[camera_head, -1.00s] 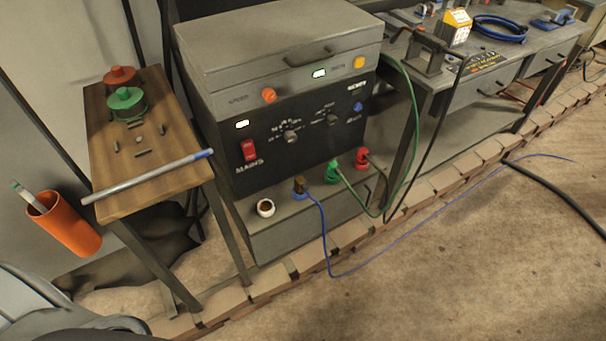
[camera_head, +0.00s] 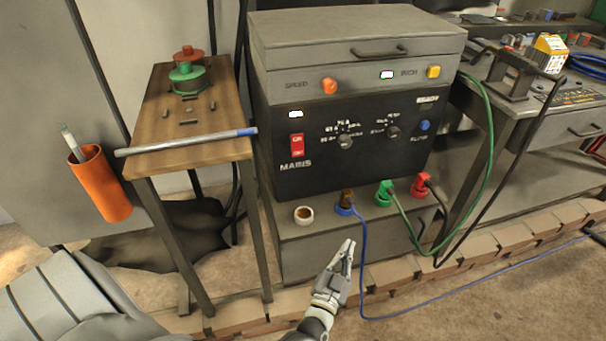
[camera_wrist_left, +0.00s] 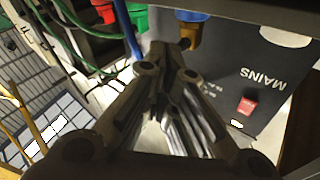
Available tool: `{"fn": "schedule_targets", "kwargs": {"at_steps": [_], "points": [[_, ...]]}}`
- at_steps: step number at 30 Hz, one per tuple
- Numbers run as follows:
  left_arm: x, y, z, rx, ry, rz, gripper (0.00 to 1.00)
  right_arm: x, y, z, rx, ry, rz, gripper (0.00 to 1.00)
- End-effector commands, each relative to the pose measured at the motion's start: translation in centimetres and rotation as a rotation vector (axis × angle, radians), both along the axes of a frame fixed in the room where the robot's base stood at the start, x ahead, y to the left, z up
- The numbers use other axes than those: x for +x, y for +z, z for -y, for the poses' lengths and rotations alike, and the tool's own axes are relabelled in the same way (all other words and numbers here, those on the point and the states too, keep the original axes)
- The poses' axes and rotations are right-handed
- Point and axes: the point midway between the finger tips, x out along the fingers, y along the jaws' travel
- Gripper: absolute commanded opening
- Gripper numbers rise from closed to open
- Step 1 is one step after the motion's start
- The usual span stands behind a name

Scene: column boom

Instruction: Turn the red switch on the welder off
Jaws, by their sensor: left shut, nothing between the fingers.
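The welder (camera_head: 345,110) is a grey box with a black front panel. Its red switch (camera_head: 297,146) sits at the left of that panel above the word MAINS, with a lit white lamp above it. The red switch also shows in the left wrist view (camera_wrist_left: 247,107), right of the fingers. My left gripper (camera_head: 346,247) is shut and empty, in front of the welder's lower ledge, below and right of the switch and apart from it. In the left wrist view the shut fingers (camera_wrist_left: 172,52) point toward the cable plugs. My right gripper is not in view.
A wooden stand (camera_head: 160,135) with a metal rod (camera_head: 186,142) stands left. Bricks line the floor.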

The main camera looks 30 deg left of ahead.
Motion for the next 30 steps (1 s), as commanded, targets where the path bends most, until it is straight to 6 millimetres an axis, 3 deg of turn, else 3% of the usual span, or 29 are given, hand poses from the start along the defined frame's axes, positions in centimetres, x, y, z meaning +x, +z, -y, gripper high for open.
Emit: {"fn": "schedule_targets", "kwargs": {"at_steps": [5,9,13,21,30], "points": [[1.2,5.1,-2.5,0.019,0.166,0.229,0.00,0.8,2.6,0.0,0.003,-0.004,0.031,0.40],[0.7,8.9,-4.7,0.025,0.315,0.375,0.00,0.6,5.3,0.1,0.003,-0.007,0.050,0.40],[-0.4,11.3,-6.5,0.018,0.439,0.468,0.00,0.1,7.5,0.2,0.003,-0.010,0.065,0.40],[-1.9,13.4,-8.3,0.004,0.573,0.546,0.00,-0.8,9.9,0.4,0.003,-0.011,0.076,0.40],[-2.0,13.6,-8.4,0.005,0.581,0.549,0.00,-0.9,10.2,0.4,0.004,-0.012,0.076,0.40]]}}
